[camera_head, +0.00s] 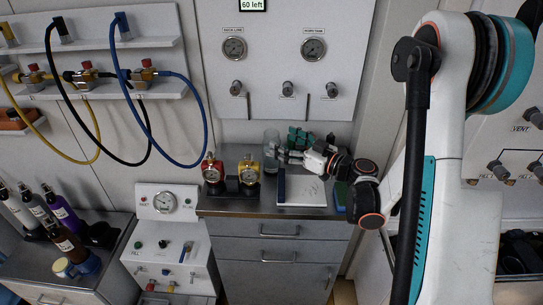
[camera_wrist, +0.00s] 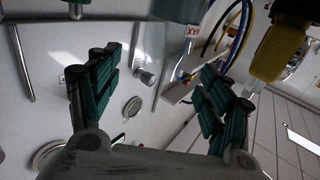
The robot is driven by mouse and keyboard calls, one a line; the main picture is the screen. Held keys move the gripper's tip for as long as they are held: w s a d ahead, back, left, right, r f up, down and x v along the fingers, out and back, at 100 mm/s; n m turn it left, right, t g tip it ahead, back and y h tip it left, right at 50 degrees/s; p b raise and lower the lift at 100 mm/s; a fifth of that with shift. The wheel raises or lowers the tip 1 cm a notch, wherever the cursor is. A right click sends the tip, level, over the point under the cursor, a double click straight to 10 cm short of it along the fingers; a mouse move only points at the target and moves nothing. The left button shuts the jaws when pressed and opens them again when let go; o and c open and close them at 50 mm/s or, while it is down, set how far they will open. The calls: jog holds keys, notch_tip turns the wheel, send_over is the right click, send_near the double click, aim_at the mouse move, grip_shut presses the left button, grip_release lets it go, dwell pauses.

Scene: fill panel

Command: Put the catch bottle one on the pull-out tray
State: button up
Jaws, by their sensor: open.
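A clear glass cylinder, which looks like the catch bottle (camera_head: 270,148), stands upright at the back of the steel counter. My gripper (camera_head: 287,150) is just to its right, fingers pointing left toward it; I cannot tell if they touch. In the wrist view, my gripper (camera_wrist: 160,72) has its two green-padded fingers spread wide, with nothing held between them. A greyish translucent shape at the top edge there, beyond the fingertips, may be the bottle (camera_wrist: 180,10). I cannot make out a pull-out tray for certain; a white flat piece (camera_head: 302,190) lies on the counter below the gripper.
The steel counter (camera_head: 233,206) has drawers below. A gauge panel (camera_head: 275,65) rises behind.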

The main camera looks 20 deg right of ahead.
aim_at(278, 140)
jog(key=shift+b+x, duration=0.85)
jog(key=shift+x, duration=1.9)
jog(key=shift+s+a+f, duration=0.1)
jog(key=c, duration=1.4)
jog(key=shift+c, duration=0.3)
